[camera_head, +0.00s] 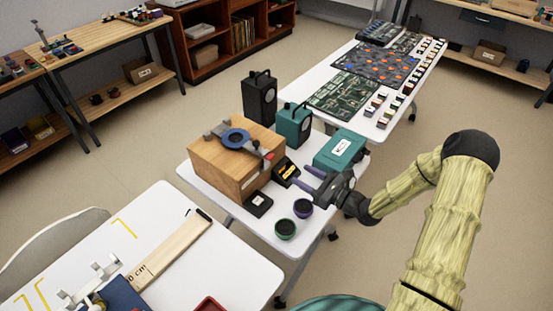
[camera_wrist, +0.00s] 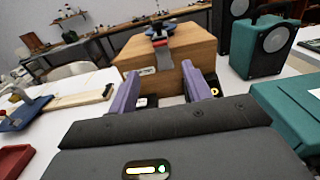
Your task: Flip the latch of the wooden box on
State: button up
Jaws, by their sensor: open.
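The wooden box (camera_head: 229,166) stands on the white table, with a blue ring and grey metal parts on its lid. The latch (camera_head: 268,156), a small part with red on it, sits at the box's upper right edge. In the wrist view the box (camera_wrist: 180,62) is straight ahead, with the red and grey latch (camera_wrist: 160,43) at its top front edge. My gripper (camera_head: 312,178) is open and empty, to the right of the box and apart from it. Its two purple fingers (camera_wrist: 166,93) point toward the box's front face, below the latch.
A yellow-marked black device (camera_head: 286,172) and a small black block (camera_head: 258,203) stand close before the box. Two small round cups (camera_head: 303,208) are below my gripper. A teal case (camera_head: 340,150), a teal speaker (camera_head: 294,125) and a black speaker (camera_head: 260,98) stand behind.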

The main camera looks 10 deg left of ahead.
aim_at(272, 158)
jog(key=p+x, duration=0.1)
jog(key=x, duration=1)
jog(key=shift+w+a+p, duration=0.15)
jog(key=shift+p, duration=0.15)
grip_shut()
